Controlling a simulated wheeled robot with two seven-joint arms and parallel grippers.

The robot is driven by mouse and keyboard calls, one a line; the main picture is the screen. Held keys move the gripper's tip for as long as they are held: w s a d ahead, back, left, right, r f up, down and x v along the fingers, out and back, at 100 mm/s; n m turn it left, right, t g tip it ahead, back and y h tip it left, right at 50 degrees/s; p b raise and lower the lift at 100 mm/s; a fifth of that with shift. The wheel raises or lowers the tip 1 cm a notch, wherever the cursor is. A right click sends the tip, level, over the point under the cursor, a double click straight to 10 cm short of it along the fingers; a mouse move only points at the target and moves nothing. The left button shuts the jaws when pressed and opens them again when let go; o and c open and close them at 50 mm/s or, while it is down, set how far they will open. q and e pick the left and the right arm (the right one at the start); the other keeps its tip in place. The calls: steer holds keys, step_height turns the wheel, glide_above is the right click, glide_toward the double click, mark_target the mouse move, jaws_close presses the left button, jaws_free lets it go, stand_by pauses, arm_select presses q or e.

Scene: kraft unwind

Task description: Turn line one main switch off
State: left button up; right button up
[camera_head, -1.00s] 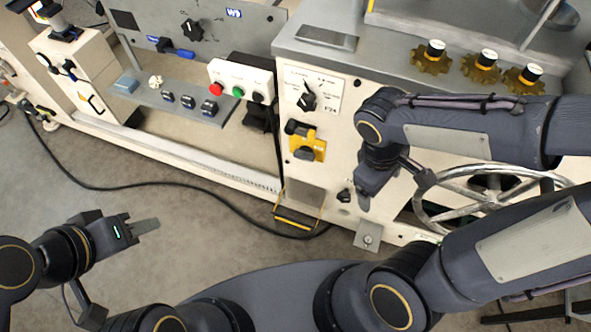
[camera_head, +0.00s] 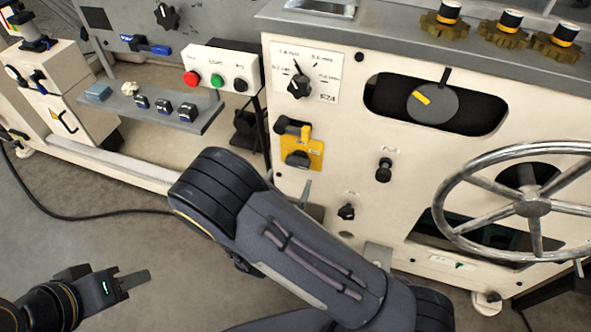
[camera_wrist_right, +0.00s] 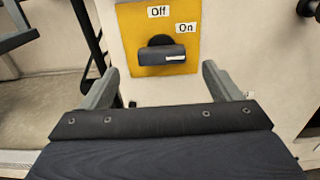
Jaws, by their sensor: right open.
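The main switch is a yellow plate (camera_head: 316,152) with a black handle (camera_head: 298,159) on the cream machine front. In the right wrist view the yellow plate (camera_wrist_right: 131,26) carries "Off" and "On" labels. Its black handle (camera_wrist_right: 160,56) lies crosswise there, just below the "On" label. My right gripper (camera_wrist_right: 160,70) is open, its fingers apart below and to either side of the handle, holding nothing. In the head view my right forearm hides most of that gripper. My left gripper (camera_head: 138,280) is at lower left over the floor, away from the machine; its finger gap is not clear.
A button box (camera_head: 219,72) with red, green and black buttons sits left of the switch. A rotary selector (camera_head: 299,86) is above it. Small knobs (camera_head: 384,170) and a large handwheel (camera_head: 532,207) are to the right. A black cable (camera_head: 85,216) lies on the floor.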

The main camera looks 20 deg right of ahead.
mark_target(296, 165)
steer(key=x, duration=0.6)
steer(key=shift+d+b, duration=0.15)
steer(key=shift+b, duration=0.25)
steer(key=shift+c, duration=0.3)
steer(key=c, duration=0.9)
